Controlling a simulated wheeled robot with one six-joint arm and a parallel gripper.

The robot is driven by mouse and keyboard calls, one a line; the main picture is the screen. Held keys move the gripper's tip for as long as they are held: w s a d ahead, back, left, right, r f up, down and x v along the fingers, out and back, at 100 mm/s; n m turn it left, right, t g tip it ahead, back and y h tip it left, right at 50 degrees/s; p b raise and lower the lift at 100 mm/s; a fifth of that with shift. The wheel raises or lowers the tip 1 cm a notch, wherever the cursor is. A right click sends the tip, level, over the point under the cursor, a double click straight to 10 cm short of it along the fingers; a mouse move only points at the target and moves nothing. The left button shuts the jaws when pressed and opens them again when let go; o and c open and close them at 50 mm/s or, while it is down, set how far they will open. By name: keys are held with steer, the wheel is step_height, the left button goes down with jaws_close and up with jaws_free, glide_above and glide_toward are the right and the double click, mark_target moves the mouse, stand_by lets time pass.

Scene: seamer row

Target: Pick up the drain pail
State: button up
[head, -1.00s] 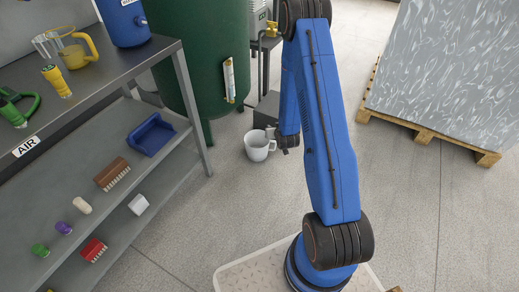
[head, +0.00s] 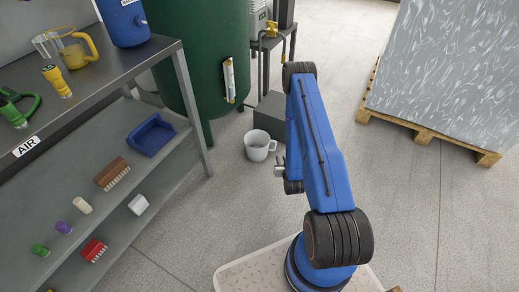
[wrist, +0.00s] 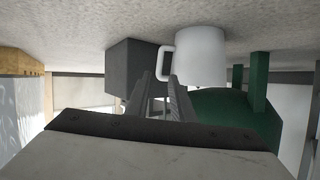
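The drain pail, a pale grey-white cup-shaped pail (head: 258,147) with a side handle, stands upright on the floor in front of the green tank. In the wrist view, which is upside down, the pail (wrist: 203,58) shows close by with its handle facing my fingers. My gripper (wrist: 160,82) is open, with a gap between its two fingers. The handle appears just beyond the fingertips, and I cannot tell if they touch. In the head view my gripper (head: 279,169) is just right of the pail, partly hidden by my arm.
A dark grey block (head: 269,113) stands behind the pail. The green tank (head: 205,70) rises behind and left. A steel shelf unit (head: 188,110) with tools and brushes is at left. A wrapped load on a wooden pallet (head: 425,134) stands at right. Open floor lies between.

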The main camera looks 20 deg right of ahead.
mark_target(275, 147)
steer(key=x, duration=1.1)
steer(key=shift+w, duration=0.1)
steer(key=shift+x, duration=2.7)
steer(key=shift+f, duration=0.15)
jaws_close()
